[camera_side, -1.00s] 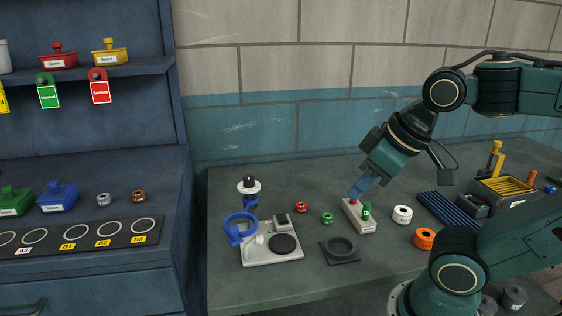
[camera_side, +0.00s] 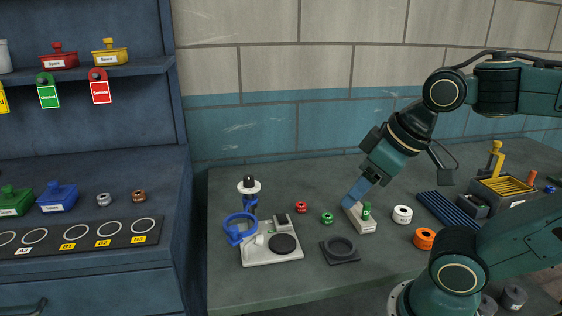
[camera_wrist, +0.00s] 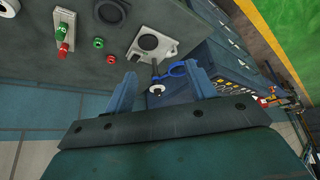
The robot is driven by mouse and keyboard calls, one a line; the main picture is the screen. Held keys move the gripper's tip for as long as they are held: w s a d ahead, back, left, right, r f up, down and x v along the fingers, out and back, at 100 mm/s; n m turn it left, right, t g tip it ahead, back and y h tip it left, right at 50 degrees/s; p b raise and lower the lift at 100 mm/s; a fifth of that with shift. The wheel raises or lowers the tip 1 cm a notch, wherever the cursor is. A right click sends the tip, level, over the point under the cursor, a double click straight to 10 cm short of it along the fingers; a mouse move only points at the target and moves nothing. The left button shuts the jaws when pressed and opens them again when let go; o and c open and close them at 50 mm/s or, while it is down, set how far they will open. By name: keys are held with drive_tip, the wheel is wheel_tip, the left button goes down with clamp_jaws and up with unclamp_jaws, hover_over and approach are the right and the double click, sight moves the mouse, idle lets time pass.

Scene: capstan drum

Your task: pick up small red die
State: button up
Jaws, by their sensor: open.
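The likely small red die is a small red ring (camera_side: 301,207) lying on the bench left of centre. It also shows in the wrist view (camera_wrist: 111,59), left of my fingers. A pale block (camera_side: 362,226) holds an upright green peg (camera_side: 367,209). Its red peg shows in the wrist view (camera_wrist: 63,48) but is hidden by my fingers in the side view. My gripper (camera_side: 350,203) is open, its blue fingers angled down in front of the block. In the wrist view the two fingers (camera_wrist: 161,75) stand apart with nothing held. The red ring is apart from them.
A small green ring (camera_side: 327,218) lies between the red ring and the block. A white plate (camera_side: 272,254) with a blue ring holder (camera_side: 240,228) and upright post stands left. A dark square holder (camera_side: 340,250) is in front. White (camera_side: 402,214) and orange (camera_side: 424,238) rings lie right.

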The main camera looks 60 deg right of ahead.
drive_tip(key=w+d+f+n+g, duration=0.2)
drive_tip(key=w+d+n, duration=0.1)
drive_tip(key=w+d, duration=0.8)
drive_tip(key=w+d+f+n+y, duration=0.1)
drive_tip(key=w+d+f, duration=0.2)
drive_tip(key=d+f, duration=0.2)
drive_tip(key=w+d+f+n+y, duration=0.1)
drive_tip(key=w+d+f, duration=0.3)
drive_tip(key=d, duration=0.5)
drive_tip(key=shift+w+f+n, duration=0.15)
drive_tip(key=shift+f+n, duration=0.15)
drive_tip(key=shift+f, duration=0.3)
hover_over(301, 207)
drive_tip(key=s+d, duration=0.2)
drive_tip(key=shift+w+d+f, duration=0.1)
drive_tip(key=shift+w+f, duration=0.05)
drive_tip(key=shift+f, duration=1.85)
drive_tip(key=shift+w+f, duration=0.1)
drive_tip(key=shift+f, duration=1.85)
